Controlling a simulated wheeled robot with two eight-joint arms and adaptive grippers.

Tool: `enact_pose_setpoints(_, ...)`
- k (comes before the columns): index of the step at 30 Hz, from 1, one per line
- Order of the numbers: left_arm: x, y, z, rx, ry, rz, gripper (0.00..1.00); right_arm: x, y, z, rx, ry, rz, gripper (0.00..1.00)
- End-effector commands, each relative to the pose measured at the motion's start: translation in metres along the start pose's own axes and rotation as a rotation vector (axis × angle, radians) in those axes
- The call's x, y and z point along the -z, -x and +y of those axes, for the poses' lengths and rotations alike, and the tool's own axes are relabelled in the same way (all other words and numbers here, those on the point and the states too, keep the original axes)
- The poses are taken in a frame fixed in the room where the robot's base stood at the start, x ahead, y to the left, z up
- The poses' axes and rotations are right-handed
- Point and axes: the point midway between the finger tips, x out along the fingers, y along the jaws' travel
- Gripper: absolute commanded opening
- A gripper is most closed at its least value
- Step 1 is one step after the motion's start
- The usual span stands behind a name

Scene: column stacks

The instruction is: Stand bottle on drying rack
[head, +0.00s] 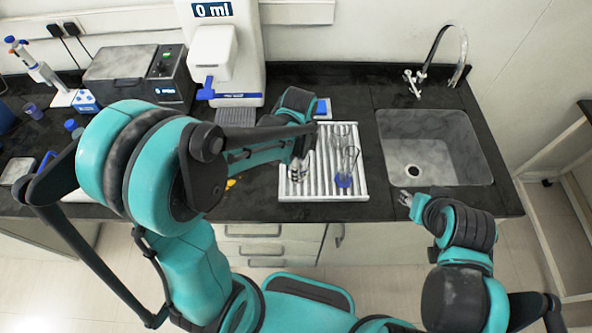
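The white ridged drying rack (325,189) lies on the black counter left of the sink. A clear glass vessel with a blue base (344,180) is on its right part, and another clear glass piece (339,130) is near its back edge. I cannot tell which of them is the bottle. My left gripper (297,176) reaches down over the rack's left part. Its fingers are small and partly hidden by the arm, so I cannot tell whether it holds anything. My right gripper (404,198) is at the counter's front edge, below the sink; its opening is unclear.
The sink (435,150) with a tall faucet (437,62) is at the right. A white dispenser reading "0 ml" (222,45) stands at the back. A grey box device (140,75) and a pipette stand (62,98) are at the left. Bare counter lies between rack and sink.

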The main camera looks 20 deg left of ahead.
Motion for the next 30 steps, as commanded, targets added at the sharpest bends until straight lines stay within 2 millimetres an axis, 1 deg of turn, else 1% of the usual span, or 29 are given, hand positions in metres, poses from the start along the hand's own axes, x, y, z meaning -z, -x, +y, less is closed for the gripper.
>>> enact_pose_setpoints(1,-0.006,-0.004,-0.004,0.0,0.003,0.0,0.22,-0.001,-0.002,0.0,0.0,0.0,0.0,0.4)
enact_pose_setpoints(3,-0.009,-0.007,-0.006,0.0,0.002,0.0,0.22,-0.001,-0.002,0.0,0.0,0.0,0.0,0.4)
enact_pose_setpoints(7,-0.011,-0.014,-0.008,0.0,-0.001,0.0,0.22,-0.003,-0.004,0.0,0.0,0.0,0.0,0.4)
enact_pose_setpoints(12,-0.011,-0.04,-0.008,0.0,-0.001,0.0,0.22,-0.007,-0.01,0.0,0.0,0.0,0.0,0.4)
enact_pose_setpoints(14,-0.011,-0.047,-0.008,0.0,-0.001,0.0,0.22,-0.009,-0.012,0.0,0.0,0.0,0.0,0.4)
enact_pose_setpoints(22,-0.011,-0.048,-0.007,0.0,0.0,0.0,0.22,-0.008,-0.011,0.0,0.0,0.0,0.0,0.4)
enact_pose_setpoints(26,-0.011,-0.053,-0.007,0.0,0.0,0.0,0.22,-0.011,-0.015,0.0,0.0,0.0,0.0,0.4)
enact_pose_setpoints(27,-0.011,-0.052,-0.007,0.0,0.0,0.0,0.66,-0.01,-0.014,0.0,0.0,0.0,0.0,0.4)
enact_pose_setpoints(28,-0.011,-0.051,-0.007,0.0,0.0,0.0,0.74,-0.01,-0.014,0.0,0.0,0.0,0.0,0.4)
enact_pose_setpoints(29,-0.011,-0.051,-0.008,0.0,0.0,0.0,0.79,-0.01,-0.014,0.0,0.0,0.0,0.0,0.4)
enact_pose_setpoints(30,-0.011,-0.051,-0.008,0.0,0.0,0.0,0.79,-0.01,-0.014,0.0,0.0,0.0,0.0,0.4)
